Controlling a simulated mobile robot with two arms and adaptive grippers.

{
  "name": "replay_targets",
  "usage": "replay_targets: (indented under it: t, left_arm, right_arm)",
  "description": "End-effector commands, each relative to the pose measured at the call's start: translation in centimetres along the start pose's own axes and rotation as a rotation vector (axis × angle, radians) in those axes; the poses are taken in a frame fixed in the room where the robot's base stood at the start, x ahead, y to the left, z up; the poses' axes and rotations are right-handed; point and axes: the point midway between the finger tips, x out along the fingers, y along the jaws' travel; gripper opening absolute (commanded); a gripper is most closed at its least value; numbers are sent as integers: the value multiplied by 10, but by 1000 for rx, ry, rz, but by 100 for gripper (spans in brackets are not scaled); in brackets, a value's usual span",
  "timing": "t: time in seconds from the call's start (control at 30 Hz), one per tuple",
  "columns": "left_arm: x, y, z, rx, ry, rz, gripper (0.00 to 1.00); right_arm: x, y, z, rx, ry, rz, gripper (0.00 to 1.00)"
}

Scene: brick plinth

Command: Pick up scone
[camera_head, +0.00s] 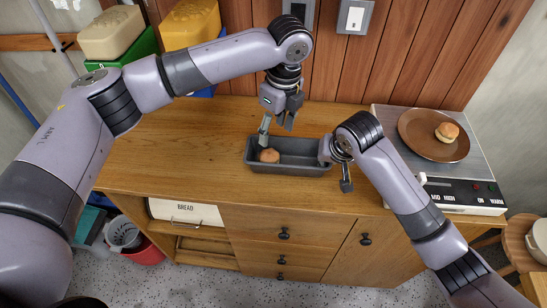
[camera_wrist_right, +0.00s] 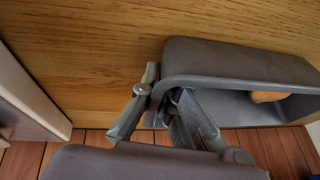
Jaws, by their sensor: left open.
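A small brown scone (camera_head: 268,156) lies in the left part of a dark grey loaf tin (camera_head: 318,171) on the wooden counter. Its edge also shows in the right wrist view (camera_wrist_right: 268,97). A second, scone-like bun (camera_head: 447,132) sits on a brown plate (camera_head: 425,150) at the right. My left gripper (camera_head: 277,127) is open and points down over the tin, with one finger just above the scone. My right gripper (camera_head: 335,165) is at the tin's right end, its fingers (camera_wrist_right: 158,85) on either side of the end wall. Whether they clamp it is unclear.
The plate stands on a grey appliance (camera_head: 463,198) with knobs. Bread-like blocks (camera_head: 113,35) on green and blue boxes stand at the back left. The wood-panelled wall (camera_head: 400,60) is close behind. The counter (camera_head: 180,165) left of the tin is clear.

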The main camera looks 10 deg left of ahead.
Motion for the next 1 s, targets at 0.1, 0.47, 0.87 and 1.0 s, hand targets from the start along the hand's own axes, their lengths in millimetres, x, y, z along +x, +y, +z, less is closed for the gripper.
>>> replay_targets:
  t: [0.1, 0.47, 0.87, 1.0]
  left_arm:
    - [-4, -2, -7, 270, -37, 21, 55]
    - [-14, -7, -21, 998, -114, 121, 55]
    - [8, -6, -20, 1213, -125, 166, 55]
    - [32, -4, -16, 1211, -124, 165, 55]
  right_arm:
    - [-1, -1, -1, 0, 3, -2, 0]
    - [-1, -1, -1, 0, 2, -2, 0]
    - [-1, -1, -1, 0, 2, -2, 0]
    - [-1, -1, -1, 0, 2, -2, 0]
